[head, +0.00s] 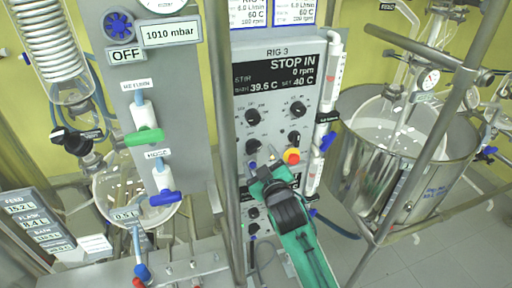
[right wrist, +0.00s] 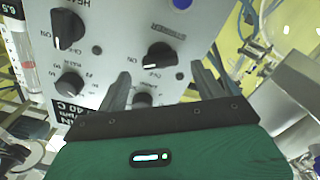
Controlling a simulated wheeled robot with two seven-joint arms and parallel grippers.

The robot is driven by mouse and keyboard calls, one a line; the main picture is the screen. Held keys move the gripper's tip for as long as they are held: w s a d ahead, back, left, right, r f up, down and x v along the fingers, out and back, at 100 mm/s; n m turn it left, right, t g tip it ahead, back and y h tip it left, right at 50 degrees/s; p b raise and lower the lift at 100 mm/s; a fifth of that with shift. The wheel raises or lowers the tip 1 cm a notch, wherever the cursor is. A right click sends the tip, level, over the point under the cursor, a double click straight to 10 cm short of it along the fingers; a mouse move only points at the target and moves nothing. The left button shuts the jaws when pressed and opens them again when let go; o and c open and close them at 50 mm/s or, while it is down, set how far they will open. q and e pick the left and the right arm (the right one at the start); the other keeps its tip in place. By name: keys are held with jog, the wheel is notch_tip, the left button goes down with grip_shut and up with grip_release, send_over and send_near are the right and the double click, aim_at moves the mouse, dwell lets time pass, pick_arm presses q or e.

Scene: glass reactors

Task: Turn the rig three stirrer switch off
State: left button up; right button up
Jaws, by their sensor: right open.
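The rig three panel (head: 312,75) is grey, and its dark display (head: 280,72) reads STOP IN, 0 rpm, 39.6 C, set 40 C. My right gripper (head: 262,160) is at the panel below the middle knobs and covers part of it. In the right wrist view the panel appears upside down. There, the black stirrer switch (right wrist: 160,55) lies between the two open fingers (right wrist: 160,80), with no clear contact. Its white mark is at its lower left, on the side of the ON label. My left gripper is not in view.
The heat switch (right wrist: 67,28) is beside the stirrer switch, with smaller knobs (right wrist: 70,85) nearby. A metal post (head: 225,130) runs left of the panel; a white tube (head: 322,130) runs right. A steel vessel (head: 375,180) in a frame stands farther right.

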aim_at(255, 151)
jog(key=shift+p+x, duration=0.5)
jog(key=shift+x, duration=1.6)
jog(key=c, duration=1)
